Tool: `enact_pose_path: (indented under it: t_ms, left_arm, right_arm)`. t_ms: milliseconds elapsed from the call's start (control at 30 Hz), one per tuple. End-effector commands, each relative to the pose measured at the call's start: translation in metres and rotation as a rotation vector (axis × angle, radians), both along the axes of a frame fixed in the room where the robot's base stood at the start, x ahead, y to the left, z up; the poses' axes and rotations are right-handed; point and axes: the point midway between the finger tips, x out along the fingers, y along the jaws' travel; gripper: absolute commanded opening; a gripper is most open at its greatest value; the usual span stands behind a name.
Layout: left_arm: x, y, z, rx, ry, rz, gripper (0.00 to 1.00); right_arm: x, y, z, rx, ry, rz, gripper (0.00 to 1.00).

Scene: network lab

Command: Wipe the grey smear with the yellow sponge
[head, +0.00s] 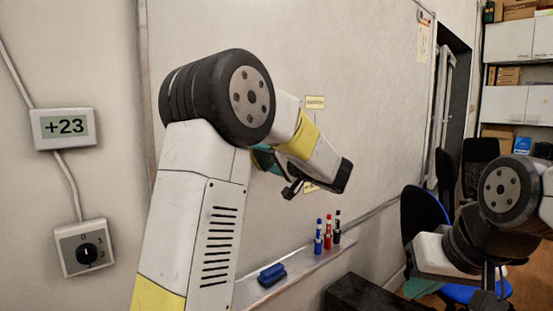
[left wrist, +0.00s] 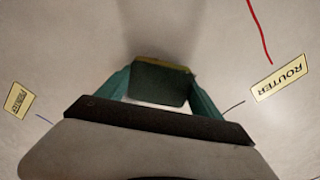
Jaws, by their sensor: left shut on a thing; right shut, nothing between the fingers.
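My left gripper (left wrist: 160,88) has teal fingers and is shut on the yellow sponge (left wrist: 162,66). The sponge shows a dark green face with a thin yellow edge, against or close to the whiteboard; I cannot tell if it touches. In the head view the left gripper (head: 265,160) is mostly behind my own arm, and the sponge is hidden. A soft darker grey patch spreads above the sponge in the left wrist view; I cannot tell whether it is the smear or shadow. My right gripper (head: 415,287) is low at the right, away from the board, shut and empty.
The whiteboard (head: 370,60) has yellow labels, one reading ROUTER (left wrist: 279,77), and a red line (left wrist: 260,30). Its ledge holds a blue eraser (head: 272,274) and upright markers (head: 328,233). A display (head: 64,127) and dial (head: 85,250) are at left, chairs at right.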

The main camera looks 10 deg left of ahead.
Motion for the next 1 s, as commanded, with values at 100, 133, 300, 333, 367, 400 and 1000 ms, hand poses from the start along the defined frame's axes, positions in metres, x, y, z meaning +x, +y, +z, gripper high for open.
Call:
enact_pose_path:
  t_ms: [100,133,300,333,367,400,1000]
  left_arm:
    - [0.001,0.001,0.0,0.0,0.0,0.0,0.43]
    - [0.001,0.002,0.0,0.0,0.0,0.0,0.43]
    - [0.003,0.004,0.0,0.001,-0.001,0.001,0.43]
    - [0.004,0.005,0.0,0.001,-0.001,0.001,0.43]
    - [0.004,0.005,0.0,0.001,-0.001,0.001,0.43]
    - [0.005,0.006,0.0,0.001,-0.001,0.001,0.43]
    - [0.012,0.015,0.0,0.0,0.0,0.001,0.43]
  right_arm:
    - [0.0,0.0,0.0,0.0,0.0,0.0,0.0]
    - [0.0,0.0,0.0,0.0,0.0,0.0,0.0]
    - [0.0,0.0,0.0,0.0,0.0,0.0,0.0]
    - [0.0,0.0,0.0,0.0,0.0,0.0,0.0]
    - [0.0,0.0,0.0,0.0,0.0,0.0,0.0]
    - [0.0,0.0,0.0,0.0,0.0,0.0,0.0]
    - [0.0,0.0,0.0,0.0,0.0,0.0,0.0]
